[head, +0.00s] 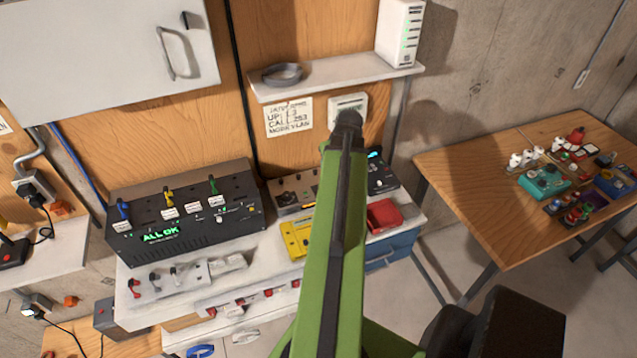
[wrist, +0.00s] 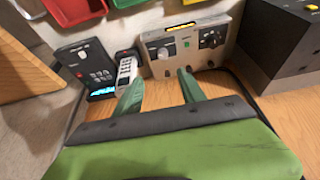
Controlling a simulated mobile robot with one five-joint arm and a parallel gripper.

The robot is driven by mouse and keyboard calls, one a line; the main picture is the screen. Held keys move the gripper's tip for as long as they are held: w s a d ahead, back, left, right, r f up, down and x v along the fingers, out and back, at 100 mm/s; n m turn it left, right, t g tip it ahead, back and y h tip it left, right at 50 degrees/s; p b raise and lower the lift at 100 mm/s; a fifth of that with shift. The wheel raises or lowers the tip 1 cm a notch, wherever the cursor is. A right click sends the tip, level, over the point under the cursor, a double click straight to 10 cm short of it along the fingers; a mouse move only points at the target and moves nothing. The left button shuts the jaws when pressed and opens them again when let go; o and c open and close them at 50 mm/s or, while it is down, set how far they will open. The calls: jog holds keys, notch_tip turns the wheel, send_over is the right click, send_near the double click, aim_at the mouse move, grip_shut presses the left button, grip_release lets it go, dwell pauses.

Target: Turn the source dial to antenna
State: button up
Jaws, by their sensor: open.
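A grey panel box with dark round knobs (wrist: 195,45) stands ahead of my gripper in the wrist view. It seems to be the grey unit (head: 293,196) on the bench in the head view, partly hidden by my arm. One knob (wrist: 212,39) sits on the right part of its face and another (wrist: 163,52) on the left. I cannot read which is the source dial or where it points. My gripper (wrist: 158,77) is open and empty, its two green fingers apart just short of the panel's near edge. In the head view my arm hides the gripper.
A black device with a lit blue display (wrist: 88,68) and a grey keypad handset (wrist: 125,72) stand left of the panel in the wrist view. A large black box (wrist: 285,40) stands at its right. A shelf (head: 335,82) overhangs the bench in the head view.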

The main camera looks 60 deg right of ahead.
jog(key=b+x, duration=1)
jog(key=x, duration=0.1)
jog(key=b+x, duration=0.5)
jog(key=x, duration=0.1)
jog(key=shift+w+a+f, duration=0.1)
jog(key=shift+w+a, duration=0.05)
jog(key=shift+w, duration=0.2)
